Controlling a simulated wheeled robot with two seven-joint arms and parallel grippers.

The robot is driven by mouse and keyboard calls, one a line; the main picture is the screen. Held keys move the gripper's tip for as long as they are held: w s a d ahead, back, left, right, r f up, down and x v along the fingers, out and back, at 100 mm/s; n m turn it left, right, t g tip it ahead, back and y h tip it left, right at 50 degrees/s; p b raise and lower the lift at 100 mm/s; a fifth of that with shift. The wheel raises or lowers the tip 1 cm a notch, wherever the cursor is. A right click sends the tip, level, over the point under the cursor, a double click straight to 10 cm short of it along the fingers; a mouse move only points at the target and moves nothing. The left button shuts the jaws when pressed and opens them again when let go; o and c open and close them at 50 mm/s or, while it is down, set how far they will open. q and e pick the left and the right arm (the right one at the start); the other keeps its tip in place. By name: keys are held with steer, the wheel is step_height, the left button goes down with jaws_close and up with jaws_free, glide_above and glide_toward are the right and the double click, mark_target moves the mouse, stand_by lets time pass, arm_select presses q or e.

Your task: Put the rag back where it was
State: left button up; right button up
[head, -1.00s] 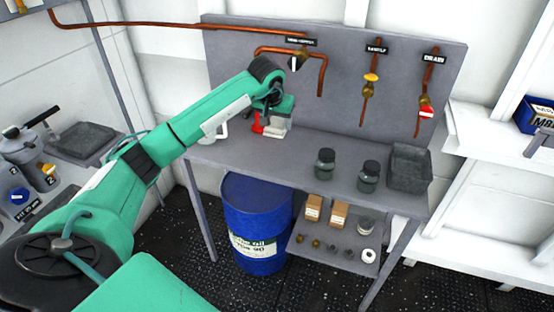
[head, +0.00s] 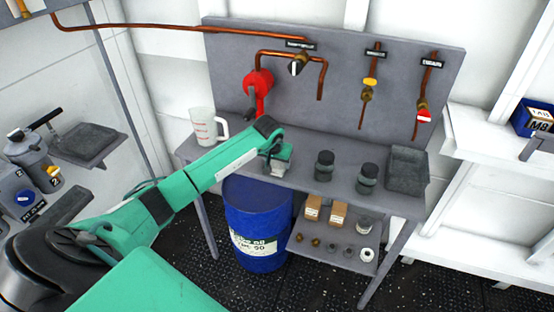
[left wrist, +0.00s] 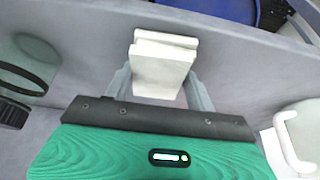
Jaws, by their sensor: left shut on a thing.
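The rag (left wrist: 163,62) is a white, folded, block-like piece. My left gripper (left wrist: 160,88) is shut on it, with one grey finger on each side. In the head view my left gripper (head: 276,160) is over the front part of the grey workbench (head: 320,190), left of two dark jars. The rag is mostly hidden there by the gripper and arm. I cannot tell whether the rag touches the bench top. My right gripper is not in view.
A white measuring jug (head: 203,127) stands at the bench's left end, near a red valve handle (head: 258,88). Two dark jars (head: 324,165) and a grey bin (head: 408,170) stand to the right. A blue drum (head: 258,225) is below the bench.

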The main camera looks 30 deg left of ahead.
arm_select(q)
steer(key=shift+r, duration=0.1)
steer(key=o, duration=1)
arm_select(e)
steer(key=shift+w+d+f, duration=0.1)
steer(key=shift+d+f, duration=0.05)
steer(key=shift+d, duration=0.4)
